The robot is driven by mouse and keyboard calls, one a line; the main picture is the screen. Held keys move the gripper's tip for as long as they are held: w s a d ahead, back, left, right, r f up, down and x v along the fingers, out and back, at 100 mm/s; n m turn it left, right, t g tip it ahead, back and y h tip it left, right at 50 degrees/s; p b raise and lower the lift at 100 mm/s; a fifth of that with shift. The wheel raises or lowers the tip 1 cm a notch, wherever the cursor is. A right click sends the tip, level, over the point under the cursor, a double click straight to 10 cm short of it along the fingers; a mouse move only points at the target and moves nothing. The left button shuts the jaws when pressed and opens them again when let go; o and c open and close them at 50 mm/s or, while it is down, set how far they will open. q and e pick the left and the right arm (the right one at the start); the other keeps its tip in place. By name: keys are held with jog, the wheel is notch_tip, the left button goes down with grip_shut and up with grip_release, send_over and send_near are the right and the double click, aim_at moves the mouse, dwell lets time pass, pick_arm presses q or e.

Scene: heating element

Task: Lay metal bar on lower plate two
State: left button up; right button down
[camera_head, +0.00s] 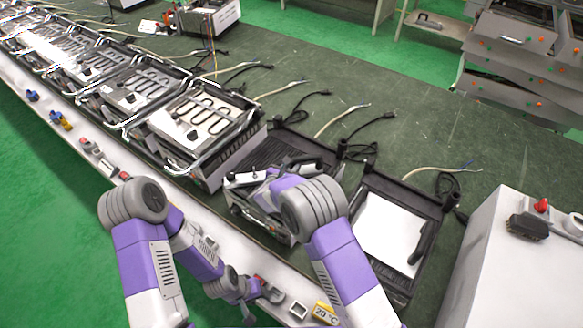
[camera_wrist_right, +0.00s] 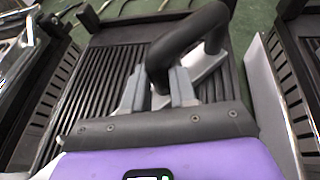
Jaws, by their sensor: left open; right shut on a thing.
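My right gripper (camera_wrist_right: 157,92) is shut on a dark curved bar (camera_wrist_right: 190,35), which I take to be the metal bar. It is held over a dark ribbed lower plate (camera_wrist_right: 105,75); whether they touch I cannot tell. A light metal piece (camera_wrist_right: 208,65) shows beneath the bar's bend. In the head view my right wrist largely hides the grip, and the dark bar (camera_head: 296,162) shows just beyond it. The ribbed plate (camera_head: 252,150) shows behind it. Which plate is number two I cannot tell. My left gripper (camera_head: 246,288) is open, low by the bench's front ledge.
Left along the bench stand several grills with coiled heating elements (camera_head: 197,120). On the right a dark frame holds a white sheet (camera_head: 385,232). A white cabinet (camera_head: 500,250) stands at far right. Cables (camera_head: 345,125) lie behind. Small parts (camera_head: 298,310) lie on the front ledge.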

pick_arm(q)
jog(key=shift+f, duration=0.2)
pick_arm(e)
jog(key=shift+f, duration=0.15)
jog(key=c, duration=0.9)
grip_release()
pick_arm(q)
jog(key=shift+r, duration=0.1)
pick_arm(e)
jog(key=shift+r, duration=0.25)
pick_arm(q)
jog(key=shift+r+p, duration=0.65)
jog(key=shift+r, duration=0.05)
pick_arm(e)
jog(key=v, duration=1.2)
jog(key=shift+f, duration=0.1)
